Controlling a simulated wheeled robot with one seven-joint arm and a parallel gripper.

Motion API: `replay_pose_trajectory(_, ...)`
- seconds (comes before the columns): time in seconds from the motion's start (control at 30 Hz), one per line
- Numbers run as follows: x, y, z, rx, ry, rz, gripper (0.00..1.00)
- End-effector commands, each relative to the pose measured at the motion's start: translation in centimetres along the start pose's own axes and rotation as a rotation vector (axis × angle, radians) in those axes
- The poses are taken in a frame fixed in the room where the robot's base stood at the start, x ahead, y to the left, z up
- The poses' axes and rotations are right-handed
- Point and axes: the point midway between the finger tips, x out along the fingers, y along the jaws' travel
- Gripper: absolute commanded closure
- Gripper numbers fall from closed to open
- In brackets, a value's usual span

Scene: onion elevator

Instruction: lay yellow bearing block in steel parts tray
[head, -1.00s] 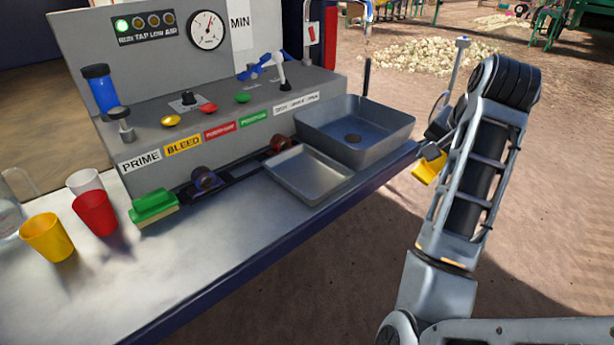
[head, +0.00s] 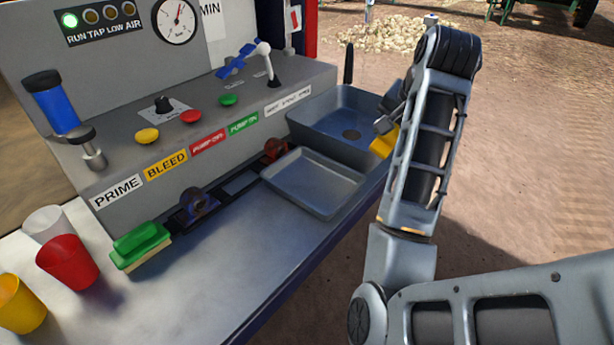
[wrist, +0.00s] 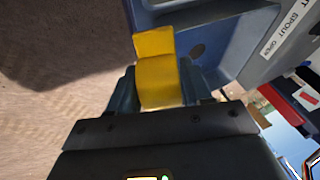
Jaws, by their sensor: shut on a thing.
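The yellow bearing block (head: 384,142) is held at the end of my arm, near the right side of the sink in the head view. In the wrist view the yellow block (wrist: 158,75) sits between the two dark fingers of my gripper (wrist: 158,88), which is shut on it. The steel parts tray (head: 314,182) is a shallow, empty grey metal tray on the bench, in front of the sink. My gripper is to the right of and above the tray, apart from it. The fingers are mostly hidden behind my arm in the head view.
A deep grey sink (head: 345,115) adjoins the tray behind. Two bearing-like parts on a dark rail (head: 235,180), a green sponge (head: 140,243) and cups (head: 67,262) stand to the left. A control panel (head: 160,120) rises behind the bench. The bench front (head: 230,280) is clear.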

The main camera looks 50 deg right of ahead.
Motion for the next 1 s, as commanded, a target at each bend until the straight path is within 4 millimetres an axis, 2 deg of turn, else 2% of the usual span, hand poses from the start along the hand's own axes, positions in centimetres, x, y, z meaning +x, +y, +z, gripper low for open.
replay_pose_trajectory(0.2,2.7,-1.7,3.7,-0.008,-0.001,-0.001,0.99)
replay_pose_trajectory(0.5,5.1,-4.8,8.7,-0.007,-0.002,-0.001,0.99)
replay_pose_trajectory(0.77,6.2,-5.6,10.3,-0.002,0.001,-0.001,0.99)
replay_pose_trajectory(1.0,8.7,-4.6,11.3,-0.004,-0.001,0.003,0.99)
